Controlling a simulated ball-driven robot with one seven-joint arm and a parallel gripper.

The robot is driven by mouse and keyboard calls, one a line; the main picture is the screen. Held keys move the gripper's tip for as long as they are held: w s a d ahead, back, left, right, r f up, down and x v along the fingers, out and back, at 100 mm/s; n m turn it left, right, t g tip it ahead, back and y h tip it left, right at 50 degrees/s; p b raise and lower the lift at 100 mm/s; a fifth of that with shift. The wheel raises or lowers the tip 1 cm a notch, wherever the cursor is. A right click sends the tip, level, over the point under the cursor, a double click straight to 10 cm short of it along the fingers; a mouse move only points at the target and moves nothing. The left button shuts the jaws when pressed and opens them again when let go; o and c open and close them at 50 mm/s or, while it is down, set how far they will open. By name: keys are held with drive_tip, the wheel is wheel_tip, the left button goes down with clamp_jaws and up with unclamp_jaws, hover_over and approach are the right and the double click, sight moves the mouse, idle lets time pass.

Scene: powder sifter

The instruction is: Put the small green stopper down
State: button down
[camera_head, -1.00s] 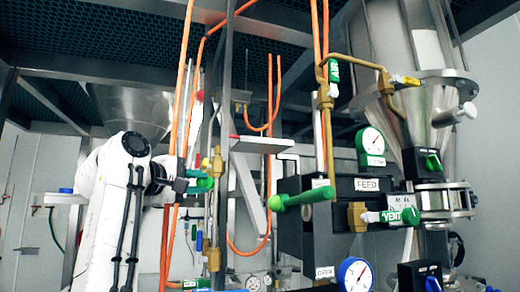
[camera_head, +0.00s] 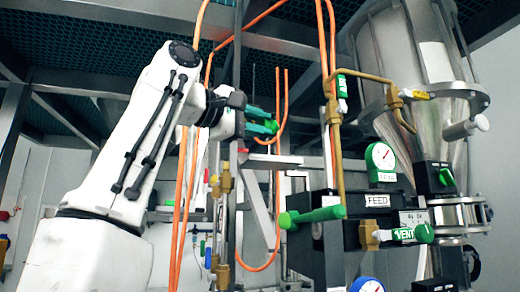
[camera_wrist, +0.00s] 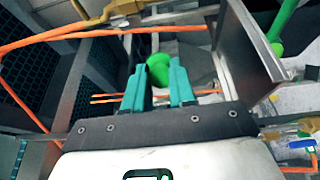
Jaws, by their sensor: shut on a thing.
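In the wrist view, the small green stopper (camera_wrist: 159,68) is a rounded green piece between the tips of the two teal fingers. My gripper (camera_wrist: 158,78) is shut on it and holds it in the air. In the head view, my gripper (camera_head: 268,124) points right, above a small flat metal shelf (camera_head: 285,160).
Orange hoses (camera_head: 183,190) hang close around my arm, and one loops just beyond the gripper. A green-handled lever (camera_head: 312,215), a black FEED box (camera_head: 378,200) and a green-rimmed gauge (camera_head: 381,158) stand to the right. A steel hopper (camera_head: 415,90) is behind.

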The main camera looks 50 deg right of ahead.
drive_tip(key=shift+f, duration=2.25)
drive_tip(key=shift+f, duration=0.35)
drive_tip(key=shift+f+b, duration=0.25)
drive_tip(key=shift+b, duration=0.05)
drive_tip(key=c, duration=1.2)
unclamp_jaws()
drive_tip(key=shift+r+p, duration=0.3)
drive_tip(key=shift+r, duration=0.15)
drive_tip(key=b+v, duration=0.1)
drive_tip(key=v, duration=0.5)
drive_tip(key=b+v, duration=0.1)
drive_tip(key=v, duration=0.5)
drive_tip(key=shift+r, duration=0.2)
